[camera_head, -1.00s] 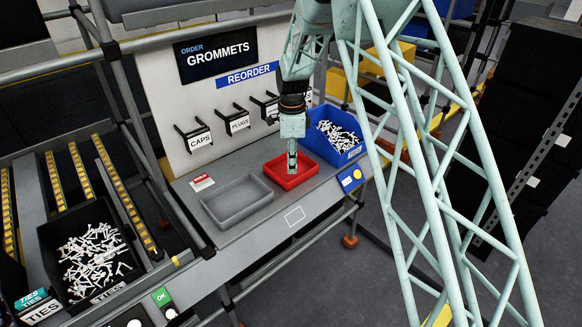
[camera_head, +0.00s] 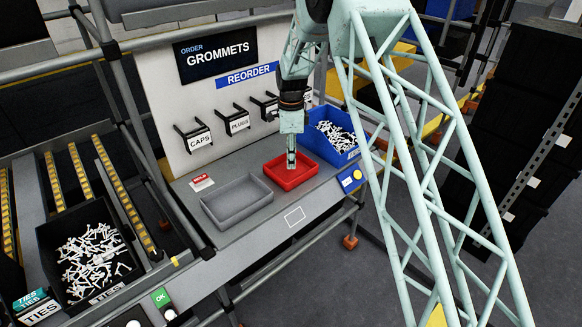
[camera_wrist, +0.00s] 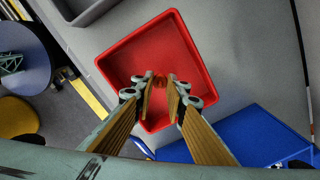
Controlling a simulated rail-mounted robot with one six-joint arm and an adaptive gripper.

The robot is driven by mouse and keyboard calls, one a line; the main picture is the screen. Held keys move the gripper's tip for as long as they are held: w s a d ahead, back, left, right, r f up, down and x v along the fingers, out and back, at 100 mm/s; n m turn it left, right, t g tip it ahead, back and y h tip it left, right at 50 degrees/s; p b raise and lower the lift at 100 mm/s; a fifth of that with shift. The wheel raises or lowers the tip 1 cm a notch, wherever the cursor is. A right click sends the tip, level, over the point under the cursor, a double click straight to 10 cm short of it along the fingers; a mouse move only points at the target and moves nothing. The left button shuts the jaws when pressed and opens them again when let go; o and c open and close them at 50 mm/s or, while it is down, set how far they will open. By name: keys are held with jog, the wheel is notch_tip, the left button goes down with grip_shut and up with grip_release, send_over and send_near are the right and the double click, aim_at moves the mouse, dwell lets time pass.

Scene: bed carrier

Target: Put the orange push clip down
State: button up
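In the head view my gripper (camera_head: 291,165) points down over the red tray (camera_head: 312,177), and the clip is too small to make out there. The tray also shows in the wrist view (camera_wrist: 124,62), around and below the fingertips. I cannot tell whether the clip touches the tray's floor.
An empty grey tray (camera_head: 237,200) stands left of the red one. A blue bin (camera_head: 346,153) of white parts stands close on the right. A backboard (camera_head: 220,140) with labelled hooks rises behind. A black bin (camera_head: 52,236) of ties sits at lower left.

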jog(key=shift+f, duration=1.45)
jog(key=shift+f, duration=0.1)
jog(key=o, duration=0.6)
jog(key=shift+r+p, duration=0.65)
jog(key=shift+r, duration=5.5)
